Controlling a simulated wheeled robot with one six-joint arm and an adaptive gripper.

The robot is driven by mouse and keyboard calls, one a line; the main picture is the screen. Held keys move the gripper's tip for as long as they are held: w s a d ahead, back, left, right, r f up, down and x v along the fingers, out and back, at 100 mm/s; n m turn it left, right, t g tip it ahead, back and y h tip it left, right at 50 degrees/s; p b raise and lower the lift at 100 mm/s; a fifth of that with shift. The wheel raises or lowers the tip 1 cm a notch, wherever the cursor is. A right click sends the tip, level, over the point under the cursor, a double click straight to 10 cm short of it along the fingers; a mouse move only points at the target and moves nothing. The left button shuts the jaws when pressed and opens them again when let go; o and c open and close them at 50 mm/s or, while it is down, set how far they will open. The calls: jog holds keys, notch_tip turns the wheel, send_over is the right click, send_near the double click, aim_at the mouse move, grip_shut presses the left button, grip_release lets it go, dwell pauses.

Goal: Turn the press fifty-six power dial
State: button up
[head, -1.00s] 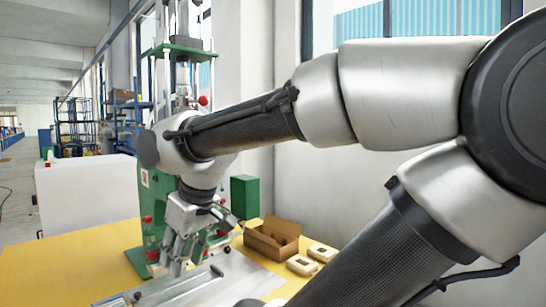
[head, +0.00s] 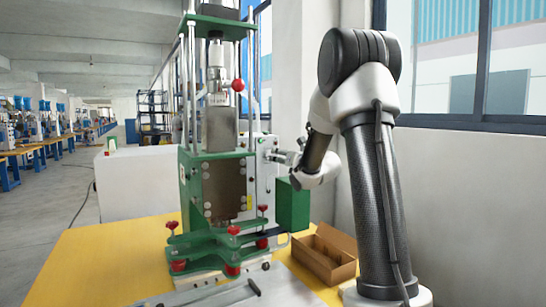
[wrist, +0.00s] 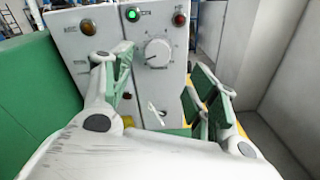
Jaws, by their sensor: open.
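The power dial (wrist: 158,53) is a round pale knob with scale marks around it, on the grey control panel (wrist: 66,48) in the wrist view. My gripper (wrist: 163,78) is open, its two fingers spread left and right, with the dial in view between and beyond them. I cannot tell how far the fingertips are from it. In the head view, my gripper (head: 276,157) is beside the right side of the green press (head: 210,130), close to the control box (head: 262,178). The dial is hidden there.
An amber lamp (wrist: 88,27), a lit green button (wrist: 122,19) and a red button (wrist: 180,19) surround the dial. A green box (head: 293,205) stands close below my gripper. An open cardboard box (head: 325,255) sits on the yellow bench (head: 95,262). A wall is at right.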

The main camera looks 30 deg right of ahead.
aim_at(271, 154)
jog(key=shift+n, duration=0.5)
jog(key=w, duration=0.8)
jog(key=shift+w+a, duration=0.15)
jog(key=shift+w, duration=0.1)
jog(key=c, duration=1)
